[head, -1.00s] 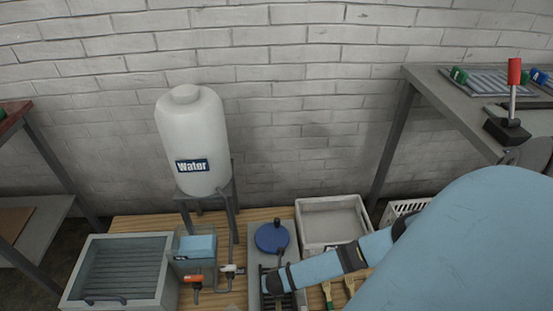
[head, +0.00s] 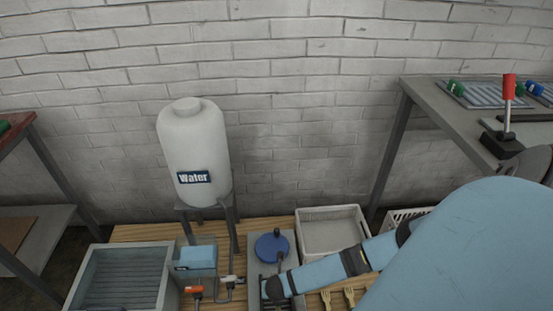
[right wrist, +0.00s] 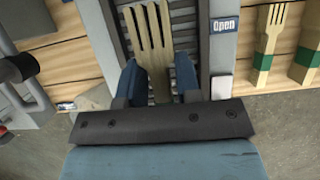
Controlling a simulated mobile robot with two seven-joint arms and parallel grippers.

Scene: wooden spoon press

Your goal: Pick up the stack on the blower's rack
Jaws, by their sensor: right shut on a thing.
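The stack of pale wooden forks (right wrist: 152,35) lies lengthwise in the right wrist view, tines toward the top, over the dark slatted rack (right wrist: 184,28). My right gripper (right wrist: 157,74) has its two blue fingers on either side of the stack and is shut on it. I cannot tell whether the stack touches the rack. In the head view the grey blower (head: 257,262) has a round blue part (head: 271,247), and my right arm's end covers its front. The stack is hidden there. My left gripper is not in view.
Banded fork bundles (right wrist: 265,45) lie right of the rack, near an "Open" label (right wrist: 224,26). A white crate (head: 330,212) stands behind my right arm. A water tank (head: 193,155), a blue-topped box (head: 197,257) and a grey tray (head: 90,245) are to the left.

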